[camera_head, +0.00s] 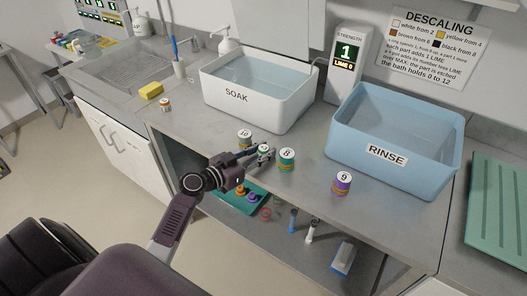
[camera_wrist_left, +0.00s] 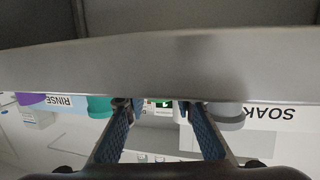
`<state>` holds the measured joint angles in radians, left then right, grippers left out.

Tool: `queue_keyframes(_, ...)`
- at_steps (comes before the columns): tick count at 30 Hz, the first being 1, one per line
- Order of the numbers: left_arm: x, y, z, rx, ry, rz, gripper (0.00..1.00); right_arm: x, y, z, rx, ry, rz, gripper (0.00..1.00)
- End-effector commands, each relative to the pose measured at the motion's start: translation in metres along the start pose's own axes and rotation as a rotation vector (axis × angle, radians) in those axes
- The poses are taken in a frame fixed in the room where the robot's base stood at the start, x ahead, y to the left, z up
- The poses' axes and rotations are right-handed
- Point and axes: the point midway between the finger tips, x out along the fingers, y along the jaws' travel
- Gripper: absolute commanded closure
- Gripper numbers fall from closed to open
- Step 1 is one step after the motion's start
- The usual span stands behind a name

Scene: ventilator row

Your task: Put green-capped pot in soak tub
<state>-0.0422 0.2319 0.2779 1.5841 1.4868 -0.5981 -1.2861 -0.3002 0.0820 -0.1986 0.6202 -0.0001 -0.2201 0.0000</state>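The green-capped pot (camera_head: 287,159), labelled 8, stands upright on the counter in front of the soak tub (camera_head: 258,101). The tub is white, marked SOAK, and holds clear liquid. My left gripper (camera_head: 261,154) is at the counter's front edge, just left of the green-capped pot. In the left wrist view, which is upside down, its two fingers (camera_wrist_left: 158,108) are apart with nothing between them. The green pot (camera_wrist_left: 98,106) shows there beside one finger, and a grey pot (camera_wrist_left: 226,115) beside the other. My right gripper is not in view.
The grey pot (camera_head: 245,138), labelled 10, and a purple pot (camera_head: 342,183), labelled 9, stand nearby. A blue RINSE tub (camera_head: 395,140) is at right, and a strength display (camera_head: 347,62) between the tubs. A yellow sponge (camera_head: 151,90) and small pot (camera_head: 165,104) are at left.

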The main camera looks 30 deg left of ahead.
Motion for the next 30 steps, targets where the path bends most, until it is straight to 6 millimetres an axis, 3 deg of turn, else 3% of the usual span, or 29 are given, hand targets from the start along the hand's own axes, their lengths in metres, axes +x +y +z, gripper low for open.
queue_keyframes(4, 0.000, 0.000, 0.000, 0.000, -0.001, 0.000, 0.60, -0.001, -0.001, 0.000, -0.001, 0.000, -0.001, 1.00)
queue_keyframes(16, -0.003, 0.000, -0.003, 0.000, -0.002, 0.000, 0.60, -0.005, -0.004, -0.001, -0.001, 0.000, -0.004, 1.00)
queue_keyframes(30, -0.091, 0.000, 0.001, 0.003, -0.003, 0.000, 0.60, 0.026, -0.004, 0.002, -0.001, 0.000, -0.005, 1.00)
